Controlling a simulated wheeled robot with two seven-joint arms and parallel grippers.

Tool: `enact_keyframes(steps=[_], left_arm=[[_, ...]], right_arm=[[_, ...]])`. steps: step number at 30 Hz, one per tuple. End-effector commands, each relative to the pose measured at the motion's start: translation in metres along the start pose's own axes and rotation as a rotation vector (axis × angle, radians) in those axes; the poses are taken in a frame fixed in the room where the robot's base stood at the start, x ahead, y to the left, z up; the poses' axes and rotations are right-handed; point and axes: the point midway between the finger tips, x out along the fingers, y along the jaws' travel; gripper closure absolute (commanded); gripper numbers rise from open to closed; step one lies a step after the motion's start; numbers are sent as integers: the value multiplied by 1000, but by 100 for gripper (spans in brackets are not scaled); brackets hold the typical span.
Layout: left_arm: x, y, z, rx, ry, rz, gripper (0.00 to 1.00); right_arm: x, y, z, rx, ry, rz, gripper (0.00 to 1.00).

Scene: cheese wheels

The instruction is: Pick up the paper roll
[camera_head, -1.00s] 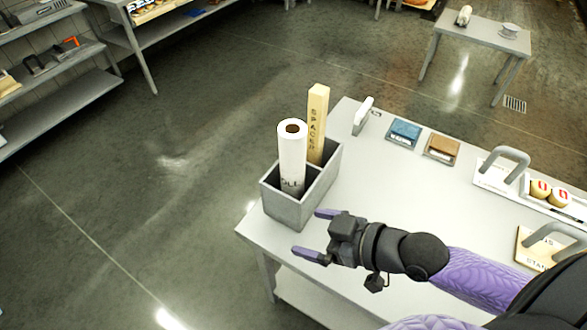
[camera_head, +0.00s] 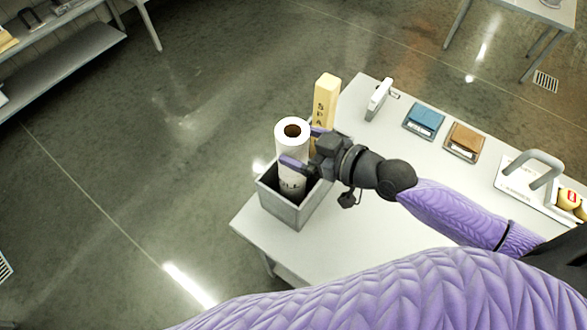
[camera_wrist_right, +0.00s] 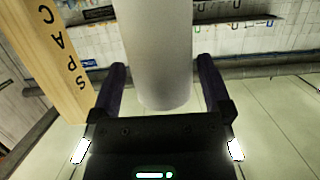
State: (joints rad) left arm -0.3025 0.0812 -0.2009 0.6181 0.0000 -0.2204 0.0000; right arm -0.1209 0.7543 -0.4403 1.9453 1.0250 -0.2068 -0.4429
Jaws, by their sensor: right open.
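The white paper roll (camera_head: 291,152) stands upright in a grey bin (camera_head: 284,207) at the table's left corner. In the right wrist view the roll (camera_wrist_right: 155,50) lies between the two purple fingers. My right gripper (camera_head: 304,147) is open around the upper part of the roll, one finger on either side, not closed on it. A gap shows between the roll and each finger in the wrist view. The roll's lower part is hidden inside the bin. My left gripper is not in view.
A wooden spacer block (camera_head: 326,100) stands upright in the same bin, close behind the roll and near one finger. On the table (camera_head: 385,220) are a white upright item (camera_head: 379,99), a blue pad (camera_head: 424,121), a brown pad (camera_head: 464,141) and a handled tool (camera_head: 535,178).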

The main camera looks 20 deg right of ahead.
Motion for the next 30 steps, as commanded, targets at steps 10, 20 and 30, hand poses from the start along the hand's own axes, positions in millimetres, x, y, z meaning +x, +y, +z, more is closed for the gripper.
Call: enact_keyframes(steps=[10, 20, 30], left_arm=[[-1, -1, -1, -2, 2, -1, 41], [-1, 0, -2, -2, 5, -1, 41], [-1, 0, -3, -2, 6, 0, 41]], right_arm=[[24, 0, 0, -1, -1, 1, 0], [24, 0, 0, -1, -1, 1, 64], [24, 0, 0, -1, 1, 1, 100]])
